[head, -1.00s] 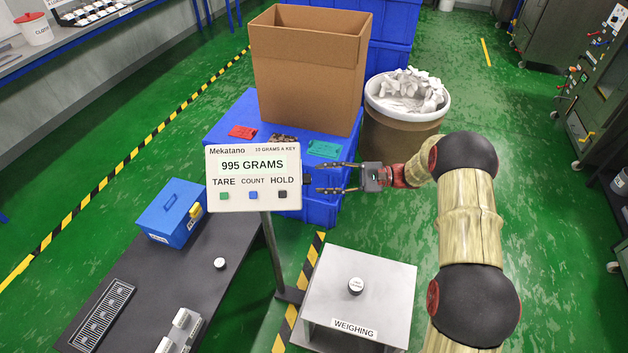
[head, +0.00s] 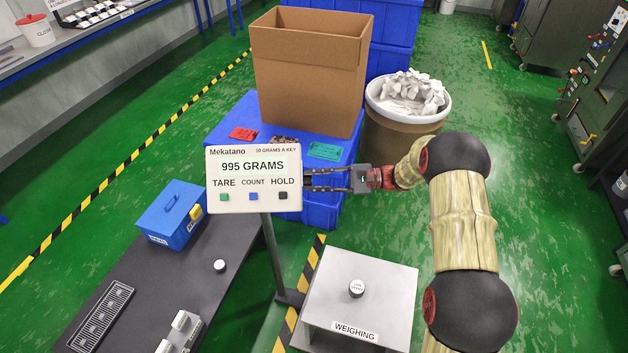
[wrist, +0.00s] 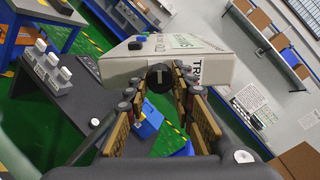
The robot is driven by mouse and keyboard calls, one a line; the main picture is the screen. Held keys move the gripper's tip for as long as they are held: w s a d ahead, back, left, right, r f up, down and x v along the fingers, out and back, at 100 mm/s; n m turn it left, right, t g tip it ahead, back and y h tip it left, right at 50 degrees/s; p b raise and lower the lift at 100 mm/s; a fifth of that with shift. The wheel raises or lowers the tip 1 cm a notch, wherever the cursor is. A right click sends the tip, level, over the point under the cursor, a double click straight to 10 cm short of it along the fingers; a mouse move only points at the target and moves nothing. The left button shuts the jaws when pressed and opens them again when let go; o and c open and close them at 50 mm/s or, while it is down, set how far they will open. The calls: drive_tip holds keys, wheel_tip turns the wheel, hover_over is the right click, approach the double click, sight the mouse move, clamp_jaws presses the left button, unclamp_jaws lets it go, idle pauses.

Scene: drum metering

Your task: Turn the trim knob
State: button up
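The trim knob (wrist: 160,77) is a round black knob on the side face of the white Mekatano display box (wrist: 180,62), beside a partly covered "TRIM" label. In the wrist view, my gripper (wrist: 160,84) points straight at the knob. Its fingers are apart, with the knob between the tips; whether either finger touches it is hard to tell. In the head view, my gripper (head: 306,179) is at the right edge of the display box (head: 253,180), which reads 995 GRAMS.
A grey weighing stand (head: 395,285) with a round weight (head: 356,289) stands below my arm. A dark bench (head: 215,300) with a blue box (head: 165,222) lies left of the display's post. A cardboard box (head: 308,85) and a bin (head: 405,130) stand behind.

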clamp_jaws()
drive_tip(key=shift+r, duration=0.1)
drive_tip(key=m+p, duration=0.3)
drive_tip(key=p, duration=0.1)
idle(0.3)
drive_tip(key=o, duration=0.6)
unclamp_jaws()
